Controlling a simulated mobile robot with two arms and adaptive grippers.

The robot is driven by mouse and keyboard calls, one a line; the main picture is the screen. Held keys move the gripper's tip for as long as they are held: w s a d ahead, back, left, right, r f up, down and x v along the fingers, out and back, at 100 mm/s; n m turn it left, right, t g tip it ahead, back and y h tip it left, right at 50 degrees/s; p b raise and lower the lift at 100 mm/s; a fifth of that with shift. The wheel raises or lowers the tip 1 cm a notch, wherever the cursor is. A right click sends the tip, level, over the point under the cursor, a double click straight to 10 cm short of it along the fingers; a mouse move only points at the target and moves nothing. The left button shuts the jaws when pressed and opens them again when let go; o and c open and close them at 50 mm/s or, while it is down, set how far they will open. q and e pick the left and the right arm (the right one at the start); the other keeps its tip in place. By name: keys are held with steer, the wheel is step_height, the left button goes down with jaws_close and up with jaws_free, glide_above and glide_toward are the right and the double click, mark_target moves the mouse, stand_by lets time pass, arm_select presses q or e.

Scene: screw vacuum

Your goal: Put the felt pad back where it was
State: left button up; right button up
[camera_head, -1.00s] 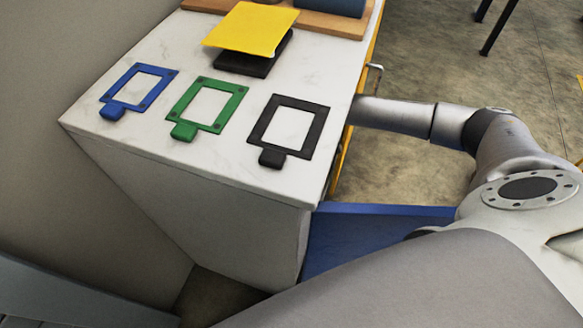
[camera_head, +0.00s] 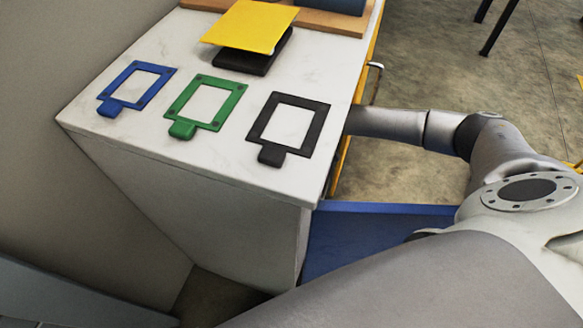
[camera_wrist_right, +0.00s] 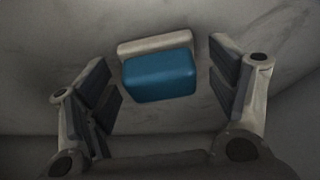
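In the right wrist view, a blue block (camera_wrist_right: 160,76) with rounded edges has a pale strip (camera_wrist_right: 155,43) along its far side. I cannot tell for sure whether either part is the felt pad. My right gripper (camera_wrist_right: 165,88) is open, its dark-padded fingers on either side of the block with a gap at each side. In the head view my right arm reaches to the counter's right side, and its hand is hidden behind the counter. My left gripper is not in view.
The white counter (camera_head: 160,157) bears blue (camera_head: 105,92), green (camera_head: 171,109) and black (camera_head: 252,134) frames with tabs. Behind them, a tilted yellow plate (camera_head: 250,25) sits over a black block (camera_head: 246,63). A wooden board (camera_head: 318,22) lies at the back. A blue panel (camera_head: 350,245) stands low at right.

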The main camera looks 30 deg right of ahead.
steer(key=shift+r, duration=0.1)
steer(key=shift+d+r, duration=0.1)
steer(key=shift+r, duration=0.2)
arm_select(q)
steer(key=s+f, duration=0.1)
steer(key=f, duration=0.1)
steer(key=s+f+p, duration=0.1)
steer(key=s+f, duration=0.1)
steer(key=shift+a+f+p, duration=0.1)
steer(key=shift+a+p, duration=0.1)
steer(key=shift+p, duration=0.1)
arm_select(e)
steer(key=v, duration=0.7)
steer(key=shift+d, duration=0.1)
